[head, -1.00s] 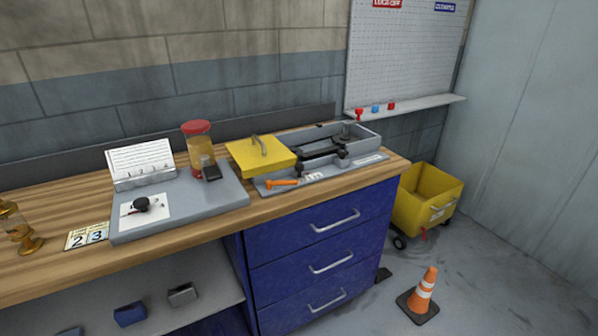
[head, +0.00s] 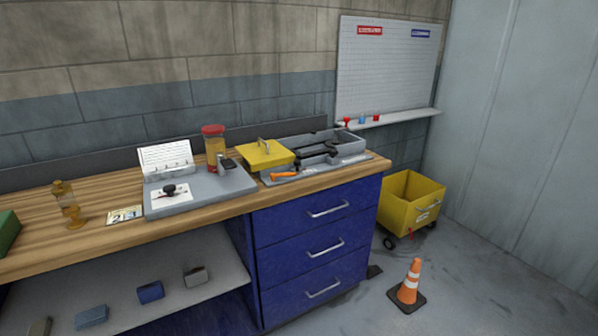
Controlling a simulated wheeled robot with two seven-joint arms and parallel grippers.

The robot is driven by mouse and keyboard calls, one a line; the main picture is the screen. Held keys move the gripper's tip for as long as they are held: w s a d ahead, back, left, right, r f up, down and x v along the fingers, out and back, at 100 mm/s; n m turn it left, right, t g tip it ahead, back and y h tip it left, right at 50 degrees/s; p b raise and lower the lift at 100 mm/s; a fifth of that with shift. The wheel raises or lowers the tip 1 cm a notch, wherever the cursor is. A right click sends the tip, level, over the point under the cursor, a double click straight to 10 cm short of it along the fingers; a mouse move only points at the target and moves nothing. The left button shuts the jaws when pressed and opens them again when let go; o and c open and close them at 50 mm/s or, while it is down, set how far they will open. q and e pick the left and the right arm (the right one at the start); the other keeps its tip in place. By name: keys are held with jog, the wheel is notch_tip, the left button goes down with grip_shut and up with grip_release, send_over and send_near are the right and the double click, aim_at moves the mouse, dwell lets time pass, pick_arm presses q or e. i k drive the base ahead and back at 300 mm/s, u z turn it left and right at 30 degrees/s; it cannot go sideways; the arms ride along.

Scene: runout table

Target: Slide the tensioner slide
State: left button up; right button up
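A grey tray-like fixture (head: 352,146) with dark bars inside stands on the right part of the wooden bench. A yellow lid with a handle (head: 264,154) sits at its left end. An orange-handled tool (head: 284,176) lies at its front edge. The tensioner slide may be among the dark parts (head: 318,154) in the fixture, but it is too small to tell which part it is. Neither of my grippers is in view.
The wooden bench top (head: 40,220) also holds a grey board (head: 222,184) with a knob, a red-lidded jar (head: 214,148), a brass object (head: 68,204) and a number card (head: 124,215). Blue drawers (head: 318,250) are below. A yellow cart (head: 408,206) and an orange cone (head: 411,284) stand on the floor.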

aim_at(297, 163)
jog(key=z, duration=0.7)
jog(key=i, duration=1.25)
jog(key=z, duration=0.05)
